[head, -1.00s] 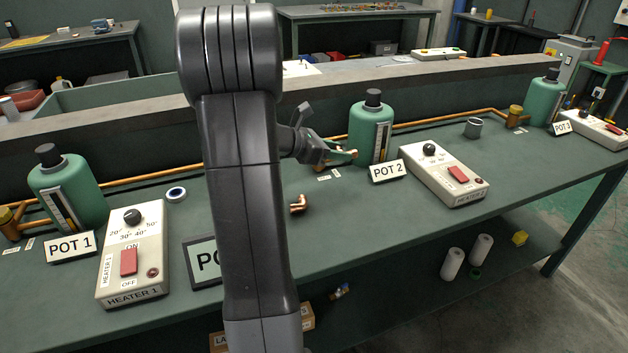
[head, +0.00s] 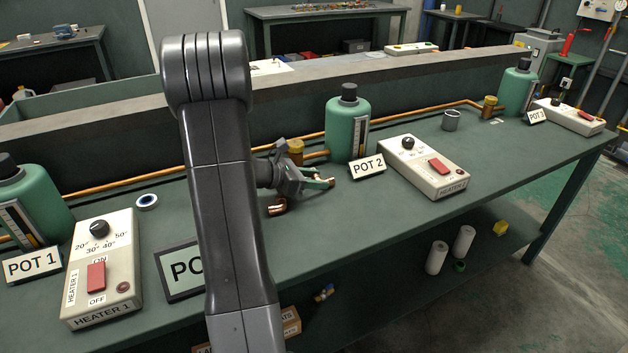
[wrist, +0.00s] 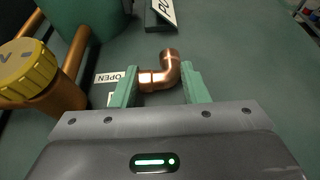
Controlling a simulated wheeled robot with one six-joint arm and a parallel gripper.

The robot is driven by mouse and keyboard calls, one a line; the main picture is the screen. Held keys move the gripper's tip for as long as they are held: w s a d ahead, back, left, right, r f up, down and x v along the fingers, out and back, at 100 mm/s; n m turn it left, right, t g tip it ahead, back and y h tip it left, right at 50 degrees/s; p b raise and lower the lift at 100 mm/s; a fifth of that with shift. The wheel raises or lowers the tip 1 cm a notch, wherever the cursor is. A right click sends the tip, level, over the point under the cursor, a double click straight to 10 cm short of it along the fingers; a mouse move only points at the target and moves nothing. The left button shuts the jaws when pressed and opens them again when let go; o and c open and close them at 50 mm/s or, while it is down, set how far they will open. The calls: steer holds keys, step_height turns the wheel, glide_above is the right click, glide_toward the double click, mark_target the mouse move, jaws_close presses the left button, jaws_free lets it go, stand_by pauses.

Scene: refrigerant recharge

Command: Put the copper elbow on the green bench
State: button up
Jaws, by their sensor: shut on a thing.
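My gripper (head: 322,183) is low over the green bench (head: 370,213), in front of Pot 2 (head: 347,130). Its green fingers are shut on a copper elbow (wrist: 163,72), seen between the fingertips in the wrist view. A bit of this elbow (head: 331,182) shows at the fingertips in the head view. I cannot tell whether it touches the bench. A second copper fitting (head: 278,207) lies on the bench left of my gripper, partly hidden by my arm.
A yellow-capped copper valve (wrist: 28,68) stands close on the left in the wrist view. The Pot 2 sign (head: 367,167) and a heater box (head: 423,167) stand to the right. The bench's front strip is mostly clear there.

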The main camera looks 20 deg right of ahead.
steer(key=shift+r, duration=0.1)
steer(key=shift+f, duration=0.2)
steer(key=o, duration=1)
steer(key=shift+c, duration=0.2)
steer(key=shift+a+r, duration=0.2)
steer(key=shift+r, duration=0.15)
steer(key=p+v, duration=0.1)
steer(key=v, duration=1)
steer(key=shift+s+a+r, duration=0.1)
steer(key=shift+a, duration=0.2)
